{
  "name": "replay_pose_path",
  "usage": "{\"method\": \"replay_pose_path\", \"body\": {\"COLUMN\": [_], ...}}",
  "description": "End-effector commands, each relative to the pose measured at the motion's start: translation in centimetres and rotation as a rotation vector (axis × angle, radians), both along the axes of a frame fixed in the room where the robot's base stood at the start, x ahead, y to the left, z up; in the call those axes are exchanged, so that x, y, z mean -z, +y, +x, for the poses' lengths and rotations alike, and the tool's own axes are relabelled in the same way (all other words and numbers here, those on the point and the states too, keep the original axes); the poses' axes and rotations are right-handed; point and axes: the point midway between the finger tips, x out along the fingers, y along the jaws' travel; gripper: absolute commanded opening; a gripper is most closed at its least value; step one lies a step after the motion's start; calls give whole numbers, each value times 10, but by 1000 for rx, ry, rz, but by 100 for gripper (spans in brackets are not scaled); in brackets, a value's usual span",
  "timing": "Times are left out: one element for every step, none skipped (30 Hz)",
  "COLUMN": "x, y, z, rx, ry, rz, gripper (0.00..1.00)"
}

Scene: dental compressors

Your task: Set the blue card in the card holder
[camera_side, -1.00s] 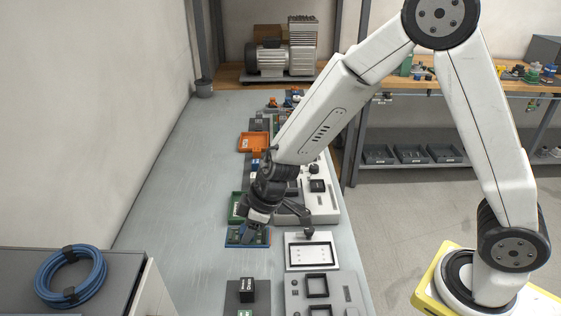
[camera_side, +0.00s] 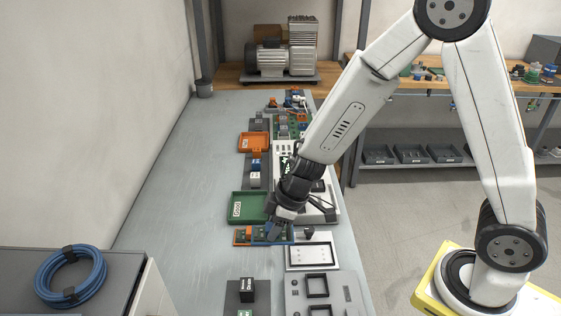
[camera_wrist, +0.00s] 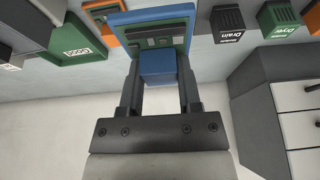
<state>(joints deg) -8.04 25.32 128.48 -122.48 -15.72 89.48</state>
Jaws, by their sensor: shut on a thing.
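The blue card (camera_side: 270,239), a blue-edged board with a green face, is in my gripper (camera_side: 273,227). In the wrist view the blue card (camera_wrist: 172,18) extends beyond my gripper (camera_wrist: 158,75), whose fingers are shut on its blue block-shaped grip. I cannot tell for sure which thing is the card holder. My wrist hides part of the card in the side view.
A green tray (camera_side: 247,208) marked "Good" lies behind the card, and an orange piece (camera_side: 242,236) is to its left. An orange tray (camera_side: 254,142) stands farther back. A black block (camera_side: 248,290) and a grey fixture (camera_side: 320,289) are in front. The table's left side is clear.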

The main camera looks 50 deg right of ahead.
Motion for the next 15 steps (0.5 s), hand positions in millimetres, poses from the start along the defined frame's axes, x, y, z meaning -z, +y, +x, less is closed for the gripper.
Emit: {"method": "replay_pose_path", "body": {"x": [1,2,2,3,4,5,5,6,6,7,7,8,8,9,9], "y": [-8,-12,-17,-21,-24,-29,-33,-36,-41,-44,-47,-51,-53,-56,-58], "z": [-5,-8,-12,-15,-18,-22,-25,-28,-32,-35,-38,-42,-44,-47,-50], "rx": [3,2,1,1,0,-2,-3,-3,-2,-4,-5,-4,-6,-6,-6], "ry": [2,3,3,2,2,3,2,2,0,-1,-2,-4,-5,-6,-8], "rz": [1,1,2,3,4,4,4,4,5,5,4,4,3,4,3], "gripper": [0,0,0,0,0,0,0,0,0,0,0,0,0,0,0]}}
